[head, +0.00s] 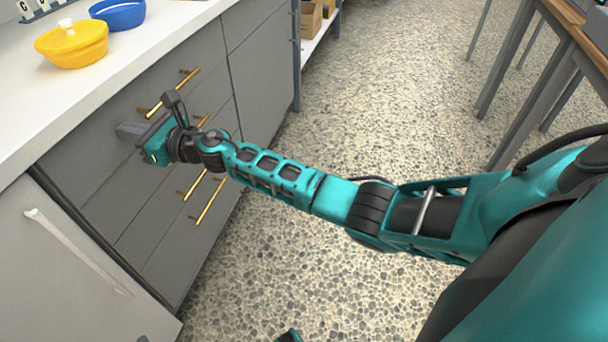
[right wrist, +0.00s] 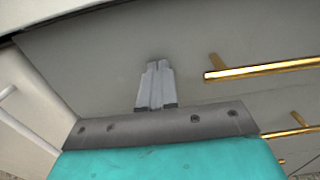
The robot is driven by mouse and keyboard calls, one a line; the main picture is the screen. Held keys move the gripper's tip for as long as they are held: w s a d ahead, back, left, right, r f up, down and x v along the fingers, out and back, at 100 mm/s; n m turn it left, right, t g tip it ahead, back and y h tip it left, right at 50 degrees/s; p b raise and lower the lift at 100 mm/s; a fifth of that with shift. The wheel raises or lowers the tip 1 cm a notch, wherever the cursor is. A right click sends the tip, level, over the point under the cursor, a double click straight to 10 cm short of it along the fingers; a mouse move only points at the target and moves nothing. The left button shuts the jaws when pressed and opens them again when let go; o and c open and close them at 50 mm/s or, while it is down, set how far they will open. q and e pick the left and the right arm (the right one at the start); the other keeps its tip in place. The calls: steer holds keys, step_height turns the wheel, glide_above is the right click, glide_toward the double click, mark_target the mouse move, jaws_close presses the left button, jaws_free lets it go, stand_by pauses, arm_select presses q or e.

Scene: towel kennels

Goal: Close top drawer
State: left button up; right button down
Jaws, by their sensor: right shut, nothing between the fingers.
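The top drawer (head: 85,150) is a grey panel just under the white worktop. It looks roughly flush with the cabinet front, with no open drawer interior showing. Its brass bar handle (head: 187,77) is partly hidden behind my right gripper and wrist. My right gripper (head: 128,130) is at the drawer front, left of the handle, with its fingers together and empty. In the right wrist view, the closed fingertips (right wrist: 156,66) point at the grey panel, and the handle (right wrist: 260,69) lies to their right. I cannot tell whether the tips touch the panel.
Lower drawers with brass handles (head: 208,203) sit below. A white door with a pale bar handle (head: 78,252) is at the left. A yellow bowl (head: 72,48) and a blue bowl (head: 117,14) stand on the worktop (head: 30,110). The speckled floor (head: 380,110) is open to the right.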

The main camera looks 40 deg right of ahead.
arm_select(q)
steer(key=shift+w+d+r, duration=0.15)
steer(key=shift+w+r, duration=0.2)
steer(key=shift+r, duration=0.15)
arm_select(e)
steer(key=shift+w+a+r, duration=0.3)
steer(key=shift+w, duration=0.1)
arm_select(q)
steer(key=shift+f, duration=0.15)
arm_select(e)
steer(key=shift+r, duration=0.1)
arm_select(q)
steer(key=shift+s, duration=0.1)
